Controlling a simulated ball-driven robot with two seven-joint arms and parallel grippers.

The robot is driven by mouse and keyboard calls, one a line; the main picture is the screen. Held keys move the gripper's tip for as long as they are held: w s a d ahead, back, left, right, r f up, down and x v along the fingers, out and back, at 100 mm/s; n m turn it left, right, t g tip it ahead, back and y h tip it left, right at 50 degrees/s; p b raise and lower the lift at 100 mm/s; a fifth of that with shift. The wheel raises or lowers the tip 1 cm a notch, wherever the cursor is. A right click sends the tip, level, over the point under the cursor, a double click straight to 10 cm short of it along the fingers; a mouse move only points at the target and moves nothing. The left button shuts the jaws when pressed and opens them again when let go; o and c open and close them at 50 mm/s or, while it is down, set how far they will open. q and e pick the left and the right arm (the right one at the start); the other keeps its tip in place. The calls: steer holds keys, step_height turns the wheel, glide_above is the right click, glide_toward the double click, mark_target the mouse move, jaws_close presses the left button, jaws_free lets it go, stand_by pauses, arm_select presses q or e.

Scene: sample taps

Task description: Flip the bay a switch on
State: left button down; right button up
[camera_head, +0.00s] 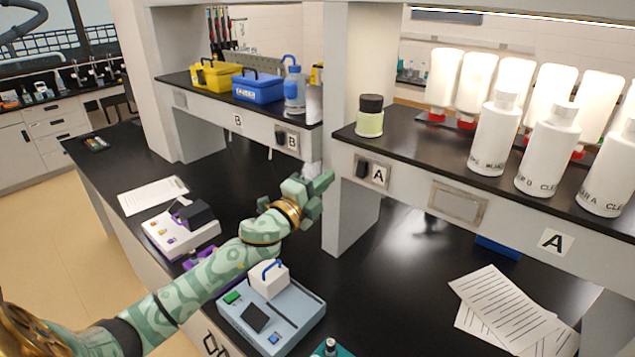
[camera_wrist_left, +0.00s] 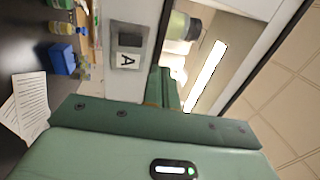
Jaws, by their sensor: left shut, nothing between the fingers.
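The bay A switch (camera_head: 362,169) is a small dark rocker on a grey plate, beside a white "A" label (camera_head: 379,174), on the front edge of the right-hand shelf. The switch plate also shows in the left wrist view (camera_wrist_left: 128,37), turned sideways. My left gripper (camera_head: 325,179), pale green, is shut and empty. In the head view it appears just left of the switch plate, in front of the shelf post, with a visible gap. I cannot tell which way the rocker is tipped. My right gripper is not in view.
A similar switch (camera_head: 280,138) labelled B sits on the left shelf. A green-filled jar (camera_head: 370,117) and white bottles (camera_head: 496,135) stand on the shelf above switch A. A blue-grey instrument (camera_head: 285,318) and papers (camera_head: 505,310) lie on the black bench below.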

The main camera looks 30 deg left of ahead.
arm_select(q)
steer(key=s, duration=0.3)
steer(key=shift+a+r, duration=0.15)
steer(key=shift+r, duration=0.25)
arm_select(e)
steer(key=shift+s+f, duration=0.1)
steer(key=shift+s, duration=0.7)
